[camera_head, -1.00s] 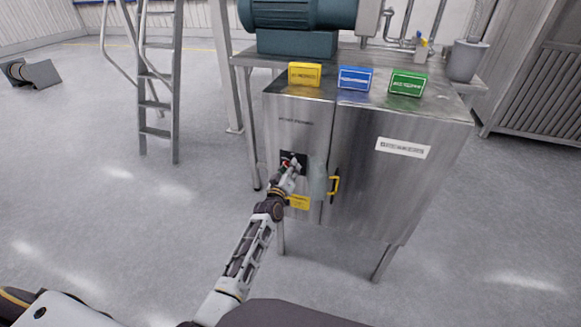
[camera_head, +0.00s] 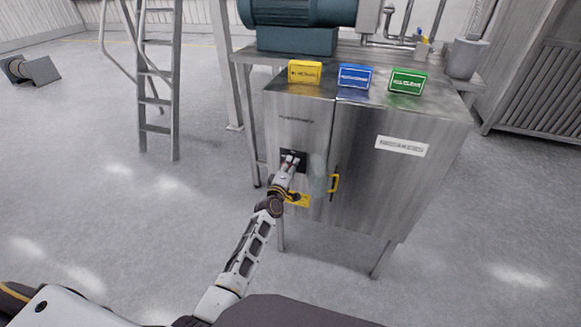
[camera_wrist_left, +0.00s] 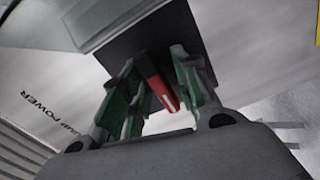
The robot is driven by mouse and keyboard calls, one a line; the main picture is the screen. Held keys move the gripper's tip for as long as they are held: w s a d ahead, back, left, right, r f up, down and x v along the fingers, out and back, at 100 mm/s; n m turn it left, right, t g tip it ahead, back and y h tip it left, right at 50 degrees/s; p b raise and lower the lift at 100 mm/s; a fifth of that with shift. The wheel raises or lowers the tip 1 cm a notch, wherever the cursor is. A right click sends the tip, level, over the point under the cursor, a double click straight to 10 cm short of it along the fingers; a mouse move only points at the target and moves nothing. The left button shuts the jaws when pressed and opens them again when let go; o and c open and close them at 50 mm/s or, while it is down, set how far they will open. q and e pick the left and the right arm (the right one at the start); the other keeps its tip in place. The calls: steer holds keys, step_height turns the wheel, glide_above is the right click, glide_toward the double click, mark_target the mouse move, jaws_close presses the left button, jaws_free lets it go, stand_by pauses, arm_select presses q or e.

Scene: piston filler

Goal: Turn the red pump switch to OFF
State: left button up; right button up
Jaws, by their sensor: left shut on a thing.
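The red pump switch (camera_wrist_left: 160,88) shows in the left wrist view as a red handle with a white mark, on a dark plate (camera_wrist_left: 150,40). In the head view the dark plate (camera_head: 302,160) sits on the left door of the steel cabinet (camera_head: 370,170), and the gripper hides the switch. My left gripper (camera_head: 290,159) is at the plate. In the wrist view its green-padded fingers (camera_wrist_left: 158,92) are on either side of the red handle, shut on it. The handle looks tilted in this view. My right gripper is not in view.
Yellow (camera_head: 305,72), blue (camera_head: 355,76) and green (camera_head: 408,81) signs stand on the cabinet top. A ladder (camera_head: 157,90) stands left. The floor in front is clear.

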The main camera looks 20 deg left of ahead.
arm_select(q)
steer(key=shift+f, duration=0.1)
stand_by(0.3)
steer(key=o, duration=1)
steer(key=shift+o, duration=0.2)
steer(key=s, duration=1.2)
steer(key=shift+a, duration=0.2)
stand_by(0.4)
